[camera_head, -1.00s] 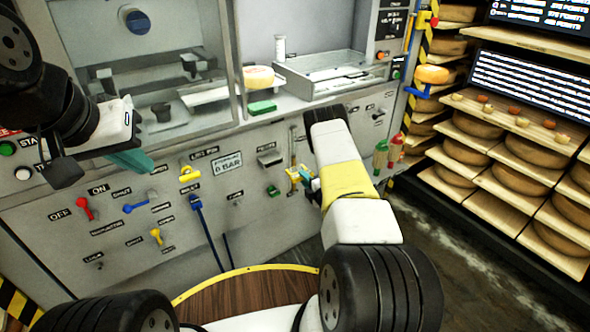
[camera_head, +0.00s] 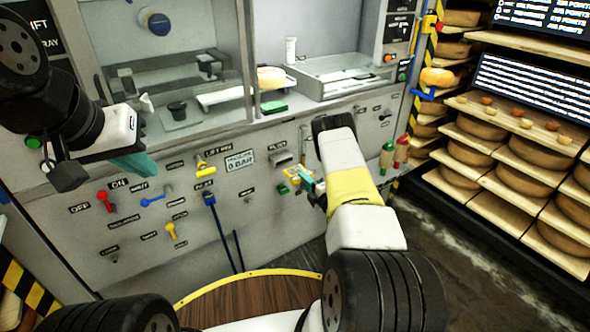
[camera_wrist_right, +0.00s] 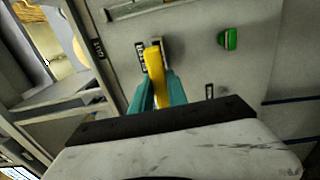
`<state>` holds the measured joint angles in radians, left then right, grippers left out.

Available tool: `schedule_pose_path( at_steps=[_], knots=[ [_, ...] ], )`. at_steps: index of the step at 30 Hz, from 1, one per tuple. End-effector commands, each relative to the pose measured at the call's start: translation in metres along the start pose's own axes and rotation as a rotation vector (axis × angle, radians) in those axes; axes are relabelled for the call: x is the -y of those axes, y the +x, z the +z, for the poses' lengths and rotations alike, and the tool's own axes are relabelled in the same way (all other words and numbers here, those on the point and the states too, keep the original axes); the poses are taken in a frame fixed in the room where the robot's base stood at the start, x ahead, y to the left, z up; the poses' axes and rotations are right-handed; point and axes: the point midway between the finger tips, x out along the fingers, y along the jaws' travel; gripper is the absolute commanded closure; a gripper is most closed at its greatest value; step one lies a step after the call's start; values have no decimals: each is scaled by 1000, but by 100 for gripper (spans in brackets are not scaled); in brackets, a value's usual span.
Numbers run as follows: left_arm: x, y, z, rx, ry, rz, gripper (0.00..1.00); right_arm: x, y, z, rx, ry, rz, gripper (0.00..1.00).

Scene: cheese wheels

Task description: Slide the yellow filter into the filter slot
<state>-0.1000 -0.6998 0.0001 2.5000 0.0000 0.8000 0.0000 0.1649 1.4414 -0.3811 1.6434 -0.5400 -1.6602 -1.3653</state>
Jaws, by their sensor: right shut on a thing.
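The yellow filter (camera_head: 297,173) is held by my right gripper (camera_head: 309,184) in front of the grey machine panel. In the right wrist view the yellow filter (camera_wrist_right: 154,64) stands up between the teal fingers of my right gripper (camera_wrist_right: 160,92), which are shut on it. The filter slot (camera_head: 283,157) is a dark-edged fitting under a label, just above and left of the filter in the head view. In the wrist view the filter overlaps the slot area, so I cannot tell whether they touch. My left gripper (camera_head: 134,165) hangs empty before the panel at the left; its finger gap is hidden.
A green knob (camera_wrist_right: 228,38) sits beside the slot area. The panel also carries a red lever (camera_head: 105,200), a blue lever (camera_head: 152,201) and yellow handles (camera_head: 205,167). A round wooden top (camera_head: 250,298) is at the front. Cheese shelves (camera_head: 520,180) stand at the right.

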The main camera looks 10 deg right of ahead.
Motion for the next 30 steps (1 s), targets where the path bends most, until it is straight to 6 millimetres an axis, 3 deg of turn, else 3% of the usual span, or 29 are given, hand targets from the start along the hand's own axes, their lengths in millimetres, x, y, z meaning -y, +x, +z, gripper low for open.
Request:
schedule_pose_path(
  at_steps=[13, 30],
  knots=[
    [0, 0, 0, 0, 0, 0, 100, -1, 39, 0, 0, -1, 2, 100],
    [0, 0, 0, 0, 0, 0, 100, 0, 45, 0, 1, 0, 1, 100]
  ],
)
